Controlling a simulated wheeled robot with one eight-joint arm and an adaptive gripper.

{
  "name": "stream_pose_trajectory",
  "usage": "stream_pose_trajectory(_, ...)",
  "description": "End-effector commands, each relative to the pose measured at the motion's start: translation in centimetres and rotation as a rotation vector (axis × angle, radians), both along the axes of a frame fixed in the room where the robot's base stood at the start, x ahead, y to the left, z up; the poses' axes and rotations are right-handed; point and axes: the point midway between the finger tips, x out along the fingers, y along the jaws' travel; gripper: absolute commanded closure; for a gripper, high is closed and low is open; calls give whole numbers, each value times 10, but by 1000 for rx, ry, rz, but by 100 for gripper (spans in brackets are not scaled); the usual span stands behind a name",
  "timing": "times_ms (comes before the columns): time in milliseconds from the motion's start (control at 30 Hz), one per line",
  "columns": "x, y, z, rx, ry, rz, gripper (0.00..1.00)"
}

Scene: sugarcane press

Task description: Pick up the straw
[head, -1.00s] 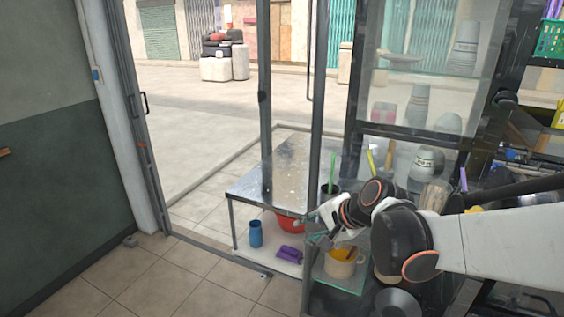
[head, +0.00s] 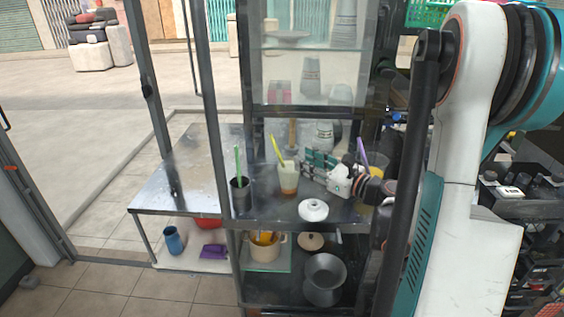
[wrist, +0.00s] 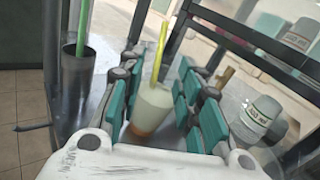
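A yellow straw (head: 278,150) stands tilted in a pale cup (head: 288,182) with an orange-brown bottom on the counter. My gripper (head: 314,170) is just to the right of this cup in the head view, level with it. In the wrist view, my gripper (wrist: 158,82) is open, with its teal-padded fingers on either side of the cup (wrist: 152,108) and the yellow straw (wrist: 160,50). Whether the pads touch the cup is unclear. A green straw (head: 238,162) stands in a dark cup (head: 240,198) to the left. A purple straw (head: 362,150) stands to the right.
Grey-and-white containers (head: 324,134) stand behind. A metal table (head: 172,188) lies left, past a dark upright post (head: 214,120). A lower shelf holds a beige pot (head: 266,246).

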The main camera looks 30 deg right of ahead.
Motion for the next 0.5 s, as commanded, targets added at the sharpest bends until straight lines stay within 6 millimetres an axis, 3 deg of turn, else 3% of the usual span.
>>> stream_pose_trajectory(300, 57, 19, -2, -2, 1, 4, 68)
stream_pose_trajectory(500, 73, 24, -1, -4, 1, 3, 68)
